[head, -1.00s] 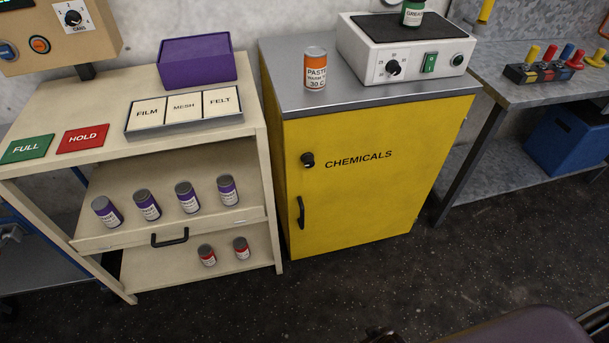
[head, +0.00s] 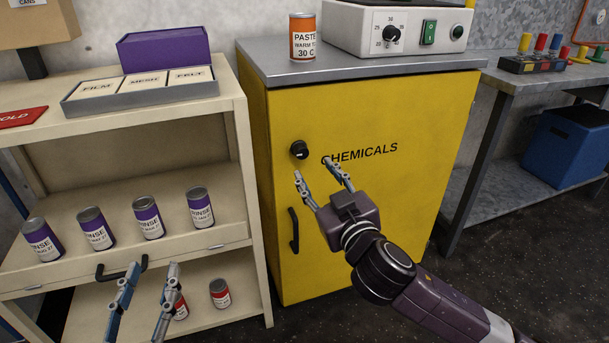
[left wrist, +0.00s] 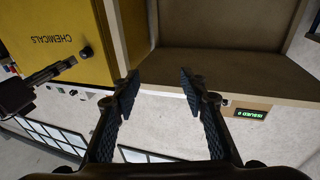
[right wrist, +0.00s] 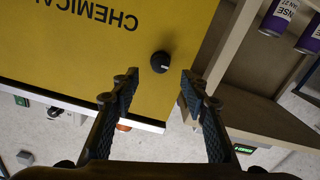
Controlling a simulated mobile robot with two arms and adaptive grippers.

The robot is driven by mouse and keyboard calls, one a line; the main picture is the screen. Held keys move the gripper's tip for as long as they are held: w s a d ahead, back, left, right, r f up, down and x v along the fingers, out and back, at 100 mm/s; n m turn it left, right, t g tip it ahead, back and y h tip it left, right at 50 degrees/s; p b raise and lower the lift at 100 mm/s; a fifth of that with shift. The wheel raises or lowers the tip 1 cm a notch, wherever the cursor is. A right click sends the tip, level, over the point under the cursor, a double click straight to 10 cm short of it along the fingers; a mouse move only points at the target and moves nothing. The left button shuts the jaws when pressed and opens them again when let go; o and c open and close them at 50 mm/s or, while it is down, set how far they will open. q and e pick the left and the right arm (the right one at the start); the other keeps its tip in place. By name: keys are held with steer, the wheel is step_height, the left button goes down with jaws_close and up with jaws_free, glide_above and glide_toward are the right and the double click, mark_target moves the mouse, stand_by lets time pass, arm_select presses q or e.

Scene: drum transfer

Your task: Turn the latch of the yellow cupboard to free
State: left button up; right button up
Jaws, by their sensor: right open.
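The yellow cupboard (head: 370,216) marked CHEMICALS stands in the middle of the head view, its door closed. Its latch is a round black knob (head: 299,150) at the door's upper left, above a black handle (head: 294,230). My right gripper (head: 316,174) is open and empty, just below and right of the knob, apart from it. In the right wrist view the knob (right wrist: 160,62) lies beyond and between the open fingers (right wrist: 158,82). My left gripper (head: 150,268) is open and empty in front of the cream shelf unit, left of the cupboard; its fingers also show apart in the left wrist view (left wrist: 160,78).
The cream shelf unit (head: 240,130) stands left, with several purple-labelled cans on a pull-out shelf and red cans below. An orange can (head: 303,38) and a white hotplate device (head: 400,28) sit on the cupboard top. A metal bench (head: 520,80) is at right.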

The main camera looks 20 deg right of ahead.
mark_target(302, 153)
steer(key=w, duration=0.4)
steer(key=w+b, duration=0.1)
steer(key=w, duration=0.1)
steer(key=shift+a+r, duration=0.2)
steer(key=shift+r, duration=0.05)
steer(key=shift+w, duration=0.8)
arm_select(q)
step_height(302, 153, up, 7)
steer(key=s+t+h, duration=0.1)
steer(key=s+t, duration=0.1)
steer(key=t, duration=0.1)
steer(key=shift+d+t, duration=0.15)
steer(key=shift+t, duration=0.15)
arm_select(e)
steer(key=shift+c, duration=0.3)
